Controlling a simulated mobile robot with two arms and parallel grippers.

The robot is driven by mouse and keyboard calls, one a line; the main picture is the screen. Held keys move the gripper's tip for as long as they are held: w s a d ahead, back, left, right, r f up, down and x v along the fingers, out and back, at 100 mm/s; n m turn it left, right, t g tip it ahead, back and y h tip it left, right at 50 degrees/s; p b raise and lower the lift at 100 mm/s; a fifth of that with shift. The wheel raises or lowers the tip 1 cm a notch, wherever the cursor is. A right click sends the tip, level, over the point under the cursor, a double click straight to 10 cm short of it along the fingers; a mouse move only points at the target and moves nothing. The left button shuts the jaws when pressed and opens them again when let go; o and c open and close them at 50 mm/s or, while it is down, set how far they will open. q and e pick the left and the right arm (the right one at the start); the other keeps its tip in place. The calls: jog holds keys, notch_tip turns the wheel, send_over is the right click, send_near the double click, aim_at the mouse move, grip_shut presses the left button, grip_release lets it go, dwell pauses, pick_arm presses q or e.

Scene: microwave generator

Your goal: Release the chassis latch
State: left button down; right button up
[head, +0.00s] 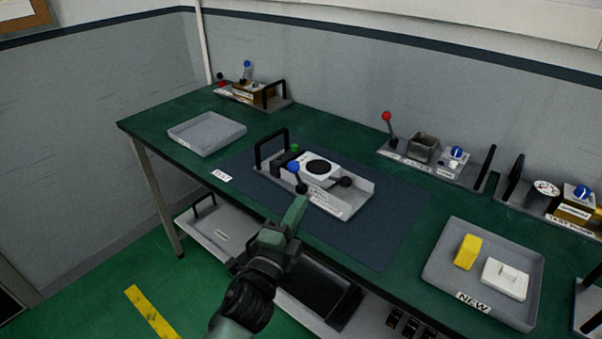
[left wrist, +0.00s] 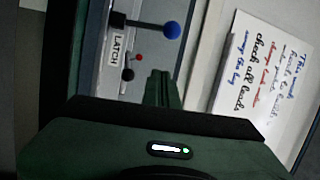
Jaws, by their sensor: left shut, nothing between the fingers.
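The chassis (head: 352,200) is a grey tray with a black handle, on a dark blue mat (head: 395,225) on the bench. It holds a white block with a black disc, a green knob and a black ball knob. The latch lever has a blue ball knob (head: 294,167), standing at the chassis's near left side. In the left wrist view the blue knob (left wrist: 172,30) sits on a dark shaft beside a LATCH label (left wrist: 117,50). My left gripper (head: 300,197) is shut and empty, just on the near side of the lever. Its fingertips (left wrist: 160,80) appear apart from the knob.
An empty grey tray (head: 208,130) is at the back left. A NEW tray (head: 450,262) at right holds a yellow block (head: 467,252) and a white part (head: 505,278). Fixtures with levers and handles line the bench's back. A lower shelf (head: 215,233) runs beneath.

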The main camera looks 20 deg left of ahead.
aim_at(296, 175)
pick_arm(q)
jog(key=d+r+p+x, duration=0.1)
jog(key=p+x, duration=0.1)
jog(key=x, duration=0.9)
jog(key=shift+m, duration=0.4)
jog(key=a, duration=0.1)
jog(key=s+a+p, duration=0.1)
jog(key=a+f, duration=0.1)
jog(key=a, duration=0.1)
jog(key=shift+s+a, duration=0.1)
jog(key=shift+s, duration=0.2)
jog(key=s+a+f+t+b, duration=0.1)
jog(key=t+b, duration=0.1)
jog(key=b, duration=0.5)
jog(key=shift+s+a+n, duration=0.15)
jog(key=shift+s+n, duration=0.05)
jog(key=shift+n, duration=0.2)
